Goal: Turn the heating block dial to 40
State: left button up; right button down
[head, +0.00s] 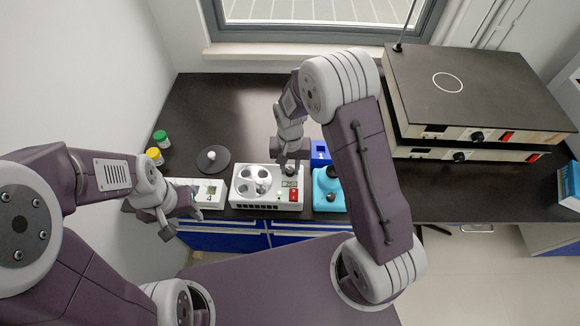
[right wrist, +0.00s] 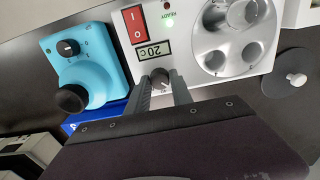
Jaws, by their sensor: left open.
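The heating block (head: 245,201) is a white unit on the bench with round wells, a small display and a red switch. In the right wrist view, the heating block (right wrist: 232,66) has a display (right wrist: 154,49) that reads 20c. Its dark dial (right wrist: 160,78) is between the fingertips of my right gripper (right wrist: 160,84). I cannot tell whether both fingers press on it. In the head view my right gripper (head: 290,163) is over the block's back right part and hides the dial. My left gripper (head: 182,222) is open and empty, in front of the bench's left part.
A blue device (head: 328,200) with a black knob stands close right of the block. A white scale-like box (head: 210,190) is on its left, with a dark round plate (head: 213,162) behind. Green-capped (head: 161,138) and yellow-capped jars stand far left. Stacked hotplates (head: 470,80) fill the right.

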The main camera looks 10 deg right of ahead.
jog(key=shift+r+m, duration=0.1)
jog(key=shift+m, duration=0.2)
jog(key=m+p, duration=0.1)
jog(key=m, duration=0.2)
jog(key=shift+m, duration=0.3)
jog(key=shift+m+p, duration=0.55)
jog(key=shift+m, duration=1.65)
jog(key=shift+w, duration=0.1)
jog(key=c, duration=1.1)
grip_release()
